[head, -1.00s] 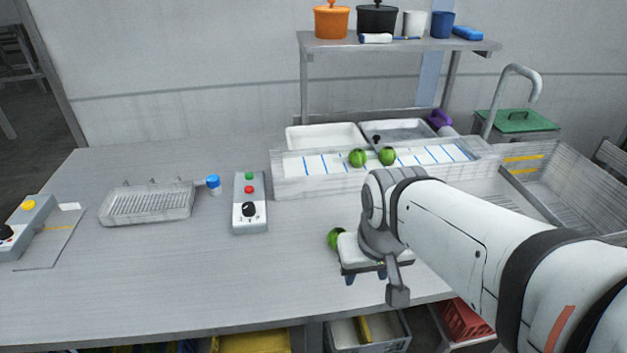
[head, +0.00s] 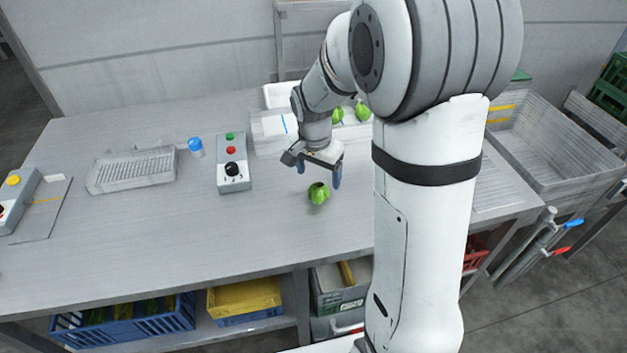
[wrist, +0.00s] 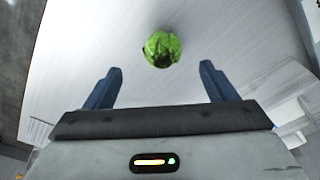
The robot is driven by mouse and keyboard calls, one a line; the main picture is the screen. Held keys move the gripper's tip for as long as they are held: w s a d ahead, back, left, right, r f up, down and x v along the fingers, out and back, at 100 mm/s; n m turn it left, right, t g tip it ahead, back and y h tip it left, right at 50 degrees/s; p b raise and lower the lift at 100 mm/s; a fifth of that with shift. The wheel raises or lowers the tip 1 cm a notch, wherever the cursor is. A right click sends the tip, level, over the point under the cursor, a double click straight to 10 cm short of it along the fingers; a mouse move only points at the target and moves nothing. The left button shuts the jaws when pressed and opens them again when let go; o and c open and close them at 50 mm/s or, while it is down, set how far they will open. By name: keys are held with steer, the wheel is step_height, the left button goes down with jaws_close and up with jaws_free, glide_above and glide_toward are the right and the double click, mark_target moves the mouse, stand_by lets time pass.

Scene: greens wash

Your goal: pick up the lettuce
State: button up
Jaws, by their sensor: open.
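A green lettuce (head: 318,193) sits on the grey metal table (head: 130,225), near the middle of the head view. My gripper (head: 319,174) is open and empty, with its blue fingers above and just behind the lettuce in that view. In the wrist view the lettuce (wrist: 162,49) lies beyond the fingertips, roughly centred between the two open fingers (wrist: 160,72). It does not touch either finger. Two more green heads (head: 362,111) sit in the long trough at the back, partly hidden by my arm.
A control box (head: 233,163) with buttons and a knob, a blue-capped container (head: 196,147) and a wire-like tray (head: 131,170) stand left of the lettuce. A sink basin (head: 560,145) is at the right.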

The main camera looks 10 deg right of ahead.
mark_target(318, 185)
steer(key=f, duration=0.5)
steer(key=w+f+p, duration=0.1)
steer(key=f, duration=0.2)
steer(key=shift+d, duration=0.25)
steer(key=shift+c, duration=0.2)
steer(key=c, duration=1)
